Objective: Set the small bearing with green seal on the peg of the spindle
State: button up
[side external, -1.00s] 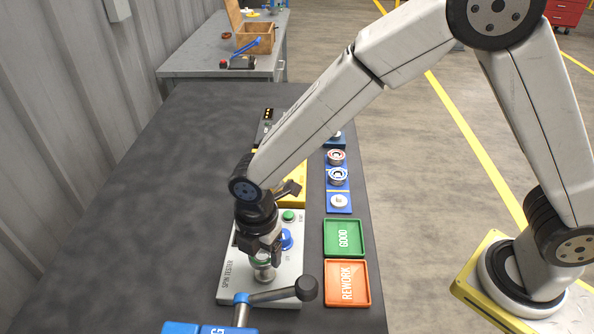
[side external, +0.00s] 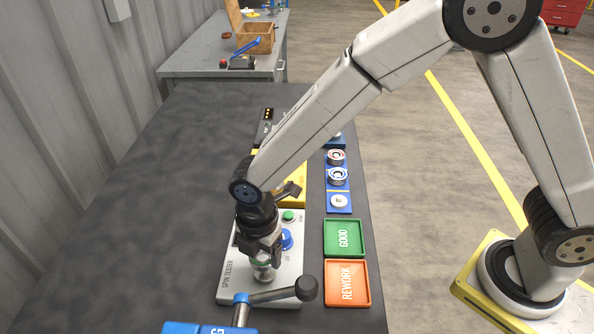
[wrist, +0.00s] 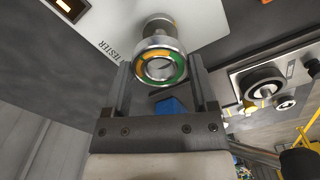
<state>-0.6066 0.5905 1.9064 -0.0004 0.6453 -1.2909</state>
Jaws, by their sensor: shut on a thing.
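The small bearing with the green seal (wrist: 160,66) is between the two fingers of my gripper (wrist: 161,78), which is shut on it. In the wrist view its ring shows green and orange parts and an open centre. The spindle (wrist: 160,27) is a metal post on the spin tester, right beyond the bearing. In the side view my gripper (side external: 260,252) is low over the spindle (side external: 265,275), with the bearing just above the post. The peg is hidden, so I cannot tell whether the bearing is around it.
The grey spin tester panel (side external: 234,287) carries a green button (side external: 288,216) and a blue knob (side external: 287,238). A black-knobbed lever (side external: 306,288) stands in front. Green GOOD (side external: 343,238) and orange REWORK (side external: 347,283) trays lie right. More bearings (side external: 337,176) sit on a blue strip.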

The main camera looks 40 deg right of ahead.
jog(key=shift+f, duration=2)
dwell(2.4)
jog(key=o, duration=1.2)
jog(key=shift+o, duration=0.2)
jog(key=shift+r, duration=0.1)
jog(key=shift+r, duration=3.9)
jog(key=shift+d, duration=0.1)
